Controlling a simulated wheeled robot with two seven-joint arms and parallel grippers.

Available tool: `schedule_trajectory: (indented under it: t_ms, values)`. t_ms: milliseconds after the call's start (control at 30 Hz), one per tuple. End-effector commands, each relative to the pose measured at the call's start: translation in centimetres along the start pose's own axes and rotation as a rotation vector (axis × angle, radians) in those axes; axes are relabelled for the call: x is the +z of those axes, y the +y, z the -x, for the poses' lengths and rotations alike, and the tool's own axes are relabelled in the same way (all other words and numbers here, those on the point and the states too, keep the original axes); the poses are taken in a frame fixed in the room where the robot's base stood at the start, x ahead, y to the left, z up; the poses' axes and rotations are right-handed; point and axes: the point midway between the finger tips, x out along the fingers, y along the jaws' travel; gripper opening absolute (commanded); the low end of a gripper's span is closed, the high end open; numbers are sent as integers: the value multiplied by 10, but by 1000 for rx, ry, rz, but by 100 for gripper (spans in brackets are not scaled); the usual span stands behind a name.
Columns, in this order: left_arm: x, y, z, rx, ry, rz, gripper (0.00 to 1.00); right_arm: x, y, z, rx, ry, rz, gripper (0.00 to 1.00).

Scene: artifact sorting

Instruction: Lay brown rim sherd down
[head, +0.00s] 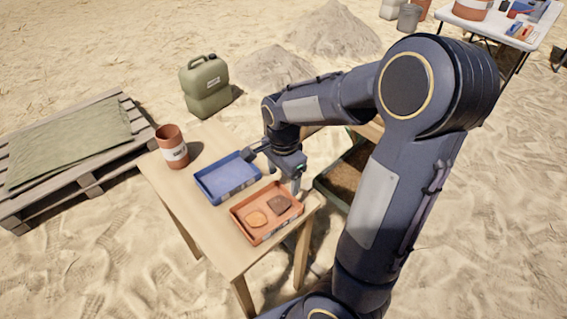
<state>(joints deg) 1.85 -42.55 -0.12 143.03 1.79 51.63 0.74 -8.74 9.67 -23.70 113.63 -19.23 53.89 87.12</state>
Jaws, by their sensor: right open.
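The brown rim sherd (280,203) lies in the right part of the orange tray (238,226) on the wooden table. An orange sherd (256,218) lies in the same tray, to its left. My right gripper (274,172) is open, with its fingers spread wide and nothing seen between them. It is above and behind the orange tray, near its back edge and the blue tray, apart from the brown sherd. My left gripper is out of view.
The blue tray (210,187) looks empty. A brown labelled pot (171,147) stands at the table's back left corner. A soil-filled box (345,172) stands right of the table, partly hidden by my arm. The table's front left is bare.

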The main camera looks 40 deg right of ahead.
Motion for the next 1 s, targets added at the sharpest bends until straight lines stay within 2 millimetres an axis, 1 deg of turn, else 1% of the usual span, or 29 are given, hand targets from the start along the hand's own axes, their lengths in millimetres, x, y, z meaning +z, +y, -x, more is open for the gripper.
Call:
schedule_trajectory:
  t_ms: [33, 100, 267, 367, 467, 567, 600, 700, 800, 900, 1000]
  values:
    - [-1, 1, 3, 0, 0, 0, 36, 0, -1, 12, -4, 0, 1, 69]
    - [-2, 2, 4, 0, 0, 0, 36, 0, -1, 23, -4, 0, 2, 69]
    - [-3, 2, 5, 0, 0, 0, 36, 0, 0, 37, -2, -1, 3, 69]
    - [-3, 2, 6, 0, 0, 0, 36, 5, 6, 44, -23, -25, 53, 69]
    - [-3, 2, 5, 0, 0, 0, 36, 18, 23, 56, -89, -84, 205, 69]
    - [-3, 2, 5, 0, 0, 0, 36, 40, 48, 71, -212, -137, 453, 69]
    - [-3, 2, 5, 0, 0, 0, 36, 50, 60, 77, -271, -145, 565, 69]
    - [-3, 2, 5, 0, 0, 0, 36, 73, 87, 87, -409, -125, 839, 69]
    - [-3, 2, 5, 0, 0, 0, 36, 92, 109, 91, -522, -63, 1072, 69]
    - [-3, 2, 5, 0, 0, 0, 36, 105, 125, 91, -595, 5, 1242, 69]
    - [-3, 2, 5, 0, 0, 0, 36, 113, 133, 90, -633, 55, 1343, 69]
